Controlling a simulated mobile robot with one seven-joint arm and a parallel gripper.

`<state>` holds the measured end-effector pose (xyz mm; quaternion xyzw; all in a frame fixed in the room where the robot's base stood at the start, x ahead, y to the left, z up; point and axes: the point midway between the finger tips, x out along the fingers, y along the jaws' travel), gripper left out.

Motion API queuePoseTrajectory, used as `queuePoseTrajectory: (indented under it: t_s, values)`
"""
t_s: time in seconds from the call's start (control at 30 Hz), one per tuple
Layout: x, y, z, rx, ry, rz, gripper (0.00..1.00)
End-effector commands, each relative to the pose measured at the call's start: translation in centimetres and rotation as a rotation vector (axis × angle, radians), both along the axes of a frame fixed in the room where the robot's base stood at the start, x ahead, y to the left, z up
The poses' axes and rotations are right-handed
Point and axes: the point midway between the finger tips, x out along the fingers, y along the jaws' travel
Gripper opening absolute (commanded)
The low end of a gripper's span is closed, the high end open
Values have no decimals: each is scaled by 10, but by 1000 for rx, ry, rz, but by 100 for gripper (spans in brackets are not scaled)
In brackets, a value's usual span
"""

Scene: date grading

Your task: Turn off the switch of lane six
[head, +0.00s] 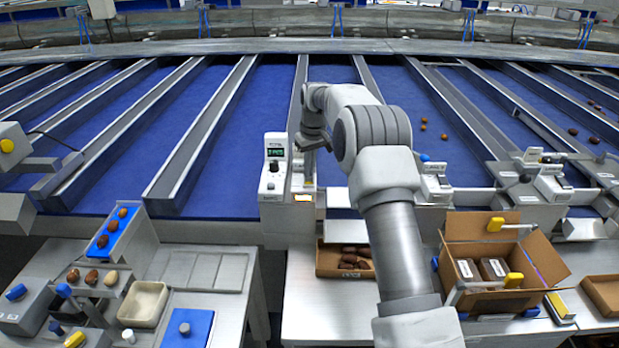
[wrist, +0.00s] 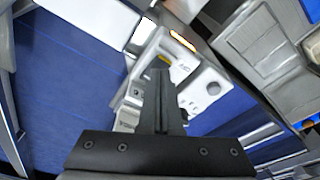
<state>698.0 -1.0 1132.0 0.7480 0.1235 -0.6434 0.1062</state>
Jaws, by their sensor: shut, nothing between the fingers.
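A white control box (head: 274,172) with a small green-lit display stands at the near end of a blue lane. Its lane number is too small to read, so I cannot tell if it is lane six. I cannot tell which part is the switch. My gripper (head: 311,150) hangs just right of the box. It is shut and empty, its closed fingers (wrist: 160,76) pointing at the panel and covering part of it. Contact cannot be told.
An orange light strip (head: 303,198) glows beside the box. More white control units (head: 434,183) stand to the right. Below are a tray of dates (head: 320,262), an open cardboard box (head: 548,262) and a bench with a blue pad (head: 205,318). Metal dividers (head: 205,135) separate the blue lanes.

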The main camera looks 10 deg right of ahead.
Motion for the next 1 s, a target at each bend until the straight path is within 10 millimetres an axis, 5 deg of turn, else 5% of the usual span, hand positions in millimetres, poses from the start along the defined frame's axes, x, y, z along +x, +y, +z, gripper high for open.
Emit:
queuePoseTrajectory:
  t_s: [1.0]
  values:
    - [0,0,-16,0,0,0,0]
